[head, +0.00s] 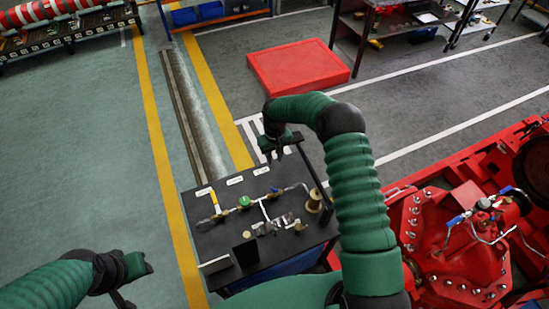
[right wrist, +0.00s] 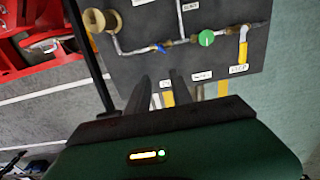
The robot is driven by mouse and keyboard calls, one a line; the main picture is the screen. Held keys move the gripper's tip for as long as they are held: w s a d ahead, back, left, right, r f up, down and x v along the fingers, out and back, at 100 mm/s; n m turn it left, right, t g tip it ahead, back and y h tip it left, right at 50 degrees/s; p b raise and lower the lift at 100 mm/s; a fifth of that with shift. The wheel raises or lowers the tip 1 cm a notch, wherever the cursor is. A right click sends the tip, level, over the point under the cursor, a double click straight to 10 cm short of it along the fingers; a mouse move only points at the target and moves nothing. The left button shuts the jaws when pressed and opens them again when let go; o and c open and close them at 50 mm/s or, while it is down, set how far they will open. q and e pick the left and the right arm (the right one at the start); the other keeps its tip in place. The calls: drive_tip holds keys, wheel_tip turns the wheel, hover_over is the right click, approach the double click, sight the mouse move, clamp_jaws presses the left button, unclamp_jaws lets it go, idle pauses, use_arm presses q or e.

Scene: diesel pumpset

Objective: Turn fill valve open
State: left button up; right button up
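A dark panel (head: 207,245) carries a pipe run with a yellow-handled valve (head: 215,203), a green round knob (head: 244,202) and a blue-handled valve (head: 275,190). White labels stand beside them, too small to read surely, so I cannot tell which is the fill valve. In the right wrist view the yellow handle (right wrist: 243,52), green knob (right wrist: 206,38) and blue handle (right wrist: 160,47) show beyond the fingers. My right gripper (head: 278,152) is above the panel's far edge; its two fingers (right wrist: 160,82) are apart and empty. My left gripper (head: 130,285) is at lower left, away from the panel, its fingers mostly hidden.
A brass-coloured fitting (head: 314,200) stands at the panel's right end. Red pump machinery (head: 450,245) is close on the right. A red platform (head: 298,67) lies on the floor behind. Shelving (head: 395,20) stands at the back. The floor left of the panel is clear.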

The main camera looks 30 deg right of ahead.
idle(0.3)
wheel_tip(320, 180, up, 17)
drive_tip(key=b, duration=0.5)
drive_tip(key=shift+f+b, duration=0.2)
drive_tip(key=shift+b, duration=0.15)
drive_tip(key=shift+o, duration=0.4)
